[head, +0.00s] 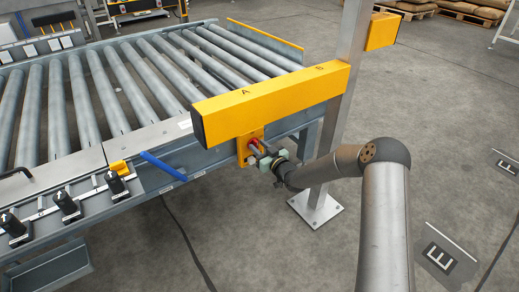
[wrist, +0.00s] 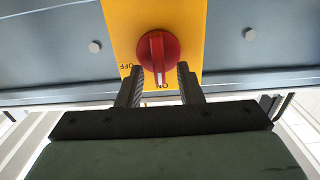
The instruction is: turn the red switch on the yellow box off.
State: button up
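The red switch (wrist: 157,50) sits on the yellow box (wrist: 190,20), which is fixed to a grey metal beam. Its raised handle stands upright in the wrist view, with its white mark at the lower end towards the ON label. The OFF label (wrist: 126,66) is at the left. My gripper (wrist: 161,70) is open, with one dark finger on each side of the handle's lower end. A gap shows on both sides, so I see no grip. In the head view, my gripper (head: 259,153) is right at the switch (head: 254,145) and partly hides the box (head: 243,158).
A large yellow beam (head: 270,101) marked A and B runs just above the switch, joined to a grey post (head: 340,110) at the right. The roller conveyor (head: 110,90) lies behind and left. A blue handle (head: 163,165) sticks out to the left. The floor in front is open.

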jog(key=shift+w, duration=0.1)
grip_shut()
dwell(0.3)
jog(key=m+b, duration=0.1)
jog(key=m, duration=0.5)
jog(key=f+m+b, duration=0.1)
jog(key=m+b, duration=0.1)
jog(key=m, duration=0.4)
jog(key=d+m+b, duration=0.1)
jog(key=m, duration=0.4)
jog(key=shift+w+f+m, duration=0.2)
jog(key=shift+w+m, duration=0.2)
jog(key=shift+b, duration=0.3)
